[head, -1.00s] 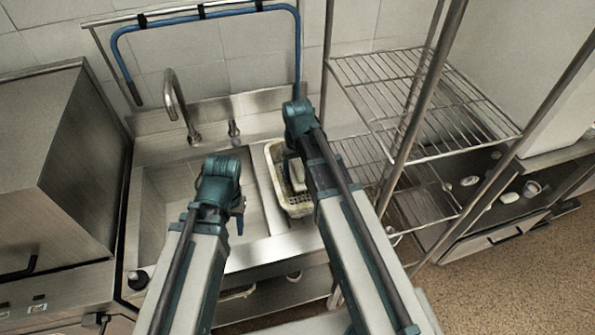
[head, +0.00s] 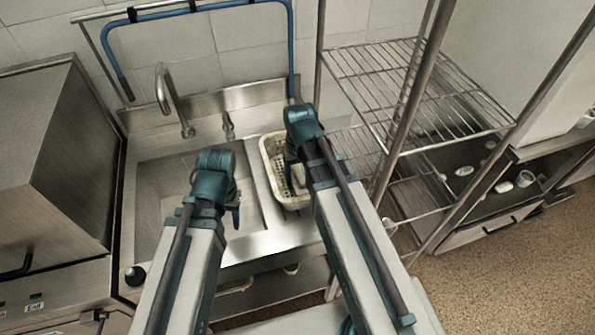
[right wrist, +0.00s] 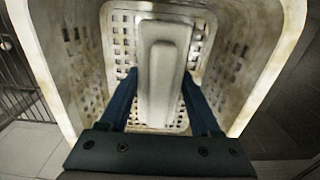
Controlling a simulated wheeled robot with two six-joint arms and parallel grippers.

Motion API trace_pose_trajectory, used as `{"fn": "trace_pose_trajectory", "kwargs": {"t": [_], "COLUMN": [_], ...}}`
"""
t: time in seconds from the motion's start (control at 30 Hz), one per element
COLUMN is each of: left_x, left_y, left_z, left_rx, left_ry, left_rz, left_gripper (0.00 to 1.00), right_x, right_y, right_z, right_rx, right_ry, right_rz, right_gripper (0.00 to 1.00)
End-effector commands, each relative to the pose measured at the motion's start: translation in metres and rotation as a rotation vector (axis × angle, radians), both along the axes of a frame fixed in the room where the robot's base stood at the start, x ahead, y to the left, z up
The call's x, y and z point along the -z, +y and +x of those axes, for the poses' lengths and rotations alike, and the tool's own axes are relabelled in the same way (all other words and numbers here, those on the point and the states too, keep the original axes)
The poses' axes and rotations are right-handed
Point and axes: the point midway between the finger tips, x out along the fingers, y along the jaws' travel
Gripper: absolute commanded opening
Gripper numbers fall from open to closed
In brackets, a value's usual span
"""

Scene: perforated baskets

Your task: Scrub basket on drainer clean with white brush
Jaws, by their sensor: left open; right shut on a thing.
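The off-white perforated basket (head: 270,147) sits on the drainer (head: 258,172) right of the sink bowl. Yellow-brown stains show on its rim and walls in the right wrist view (right wrist: 262,60). My right gripper (right wrist: 160,104) is shut on the white brush (right wrist: 160,75), its two blue fingers on either side. The brush is inside the basket; whether its underside touches the basket floor is hidden. In the head view my right arm covers part of the basket and most of the brush. My left gripper (head: 236,215) is open and empty over the sink's right edge.
A tap (head: 172,98) stands behind the sink bowl (head: 165,195), with a blue hose (head: 200,8) above. A wire shelf rack (head: 415,85) with upright posts stands close to the right of the drainer. A steel machine (head: 75,150) flanks the left side. The sink bowl looks empty.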

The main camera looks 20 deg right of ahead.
Motion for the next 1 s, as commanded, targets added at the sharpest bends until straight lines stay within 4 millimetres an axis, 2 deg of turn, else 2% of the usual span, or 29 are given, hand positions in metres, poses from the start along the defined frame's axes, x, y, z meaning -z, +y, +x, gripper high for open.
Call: {"fn": "trace_pose_trajectory", "kwargs": {"t": [0.17, 0.5, 0.8, 1.0], "left_x": [0.001, -0.001, -0.001, 0.000], "left_y": [0.000, 0.000, 0.000, 0.000], "left_z": [0.000, 0.000, 0.000, 0.000], "left_rx": [0.000, 0.000, 0.000, 0.000], "left_ry": [0.000, 0.000, 0.000, 0.000], "left_rz": [0.000, 0.000, 0.000, 0.000], "left_gripper": [0.47, 0.47, 0.47, 0.47], "right_x": [0.001, -0.001, -0.001, 0.000], "right_y": [0.000, -0.004, -0.005, -0.005], "right_z": [0.000, 0.023, 0.027, 0.038], "right_rx": [0.000, 0.001, 0.000, 0.000], "right_ry": [0.003, 0.001, 0.001, 0.001], "right_rz": [0.000, 0.000, 0.000, 0.000], "right_gripper": [0.09, 0.09, 0.09, 0.09]}}
